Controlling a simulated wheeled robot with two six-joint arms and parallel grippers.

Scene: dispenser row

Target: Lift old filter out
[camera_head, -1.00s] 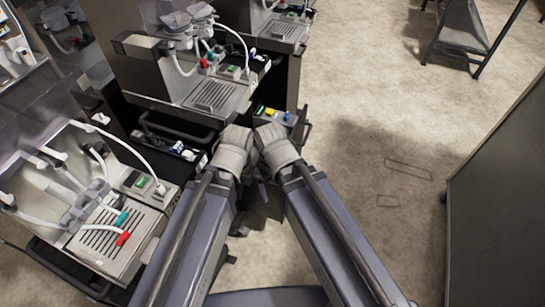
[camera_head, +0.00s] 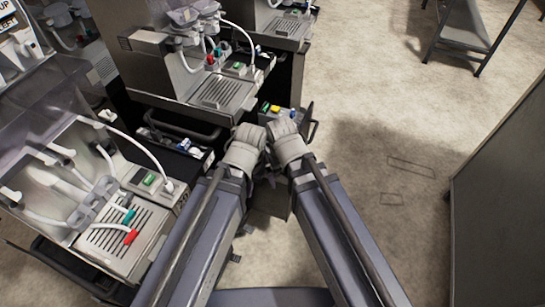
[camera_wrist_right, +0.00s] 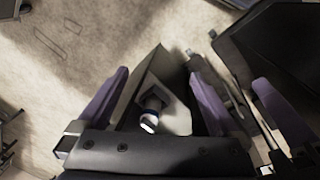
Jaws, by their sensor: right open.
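A small cylindrical thing with a pale end and a dark blue band (camera_wrist_right: 150,118), which may be the old filter, shows in the right wrist view inside a grey, open-topped housing. My right gripper (camera_wrist_right: 158,85) is open, its purple fingers on either side of this thing with gaps; I see no contact. In the head view my two wrists are close together in front of the middle dispenser, and their fingers are hidden below. One purple finger, probably of my left gripper (camera_wrist_right: 272,100), shows at the right of the wrist view; its opening cannot be told.
The middle dispenser (camera_head: 150,60) stands on a dark cabinet with black handles. Another dispenser (camera_head: 110,240) with red and teal nozzles is at the left. A dark panel (camera_head: 500,210) stands at the right. Bare floor (camera_head: 370,130) lies between, with a metal rack (camera_head: 460,35) behind.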

